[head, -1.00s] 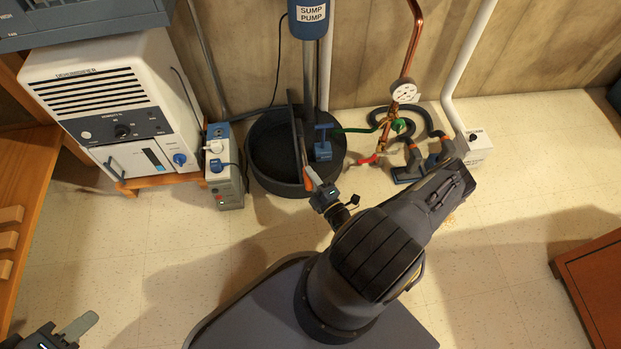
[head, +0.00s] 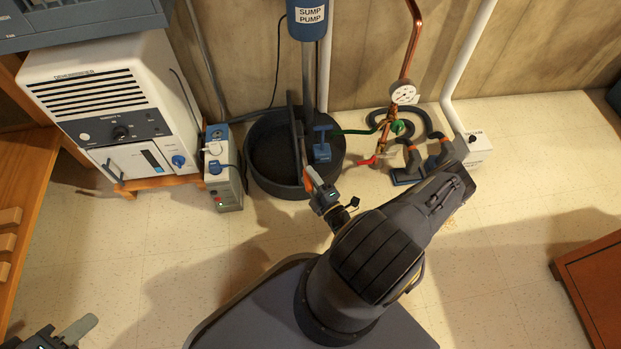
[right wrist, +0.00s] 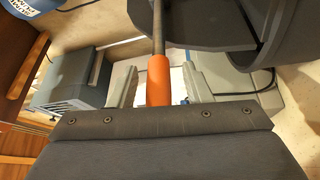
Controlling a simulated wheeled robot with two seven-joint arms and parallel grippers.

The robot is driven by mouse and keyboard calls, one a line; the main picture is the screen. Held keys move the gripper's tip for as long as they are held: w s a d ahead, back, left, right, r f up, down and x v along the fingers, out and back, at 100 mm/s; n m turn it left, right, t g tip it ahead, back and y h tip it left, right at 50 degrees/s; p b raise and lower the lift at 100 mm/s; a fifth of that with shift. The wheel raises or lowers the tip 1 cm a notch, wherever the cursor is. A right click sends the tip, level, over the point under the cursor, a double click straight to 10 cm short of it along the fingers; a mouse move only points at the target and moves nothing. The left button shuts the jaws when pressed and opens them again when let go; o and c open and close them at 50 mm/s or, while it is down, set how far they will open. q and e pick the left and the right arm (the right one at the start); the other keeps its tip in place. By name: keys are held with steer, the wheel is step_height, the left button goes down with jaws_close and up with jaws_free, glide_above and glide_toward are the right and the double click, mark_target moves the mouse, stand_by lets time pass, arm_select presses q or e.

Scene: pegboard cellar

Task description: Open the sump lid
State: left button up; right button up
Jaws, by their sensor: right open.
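The sump basin (head: 333,172) is a round black tub below the blue sump pump (head: 307,20). Its dark lid (head: 292,122) stands up steeply, seen almost edge-on, and the tub's inside shows at left. The lid also shows in the right wrist view (right wrist: 205,18). A rod with an orange handle (right wrist: 159,80) extends from it towards me. My right gripper (right wrist: 158,88) is open, with one finger on each side of the orange handle; contact is not clear. It also shows at the basin's front in the head view (head: 319,188). My left gripper (head: 72,332) is partly cut off at bottom left.
A grey outlet box (head: 222,175) stands close left of the basin, beside the white dehumidifier (head: 100,90). A copper pipe with a gauge (head: 404,94), a green-handled valve and dark hoses are at right. A wooden cabinet (head: 592,285) is far right.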

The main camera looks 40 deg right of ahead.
steer(key=s+f+p, duration=0.1)
steer(key=s+p, duration=0.1)
steer(key=s, duration=0.5)
steer(key=shift+s+a, duration=0.3)
steer(key=shift+a, duration=0.15)
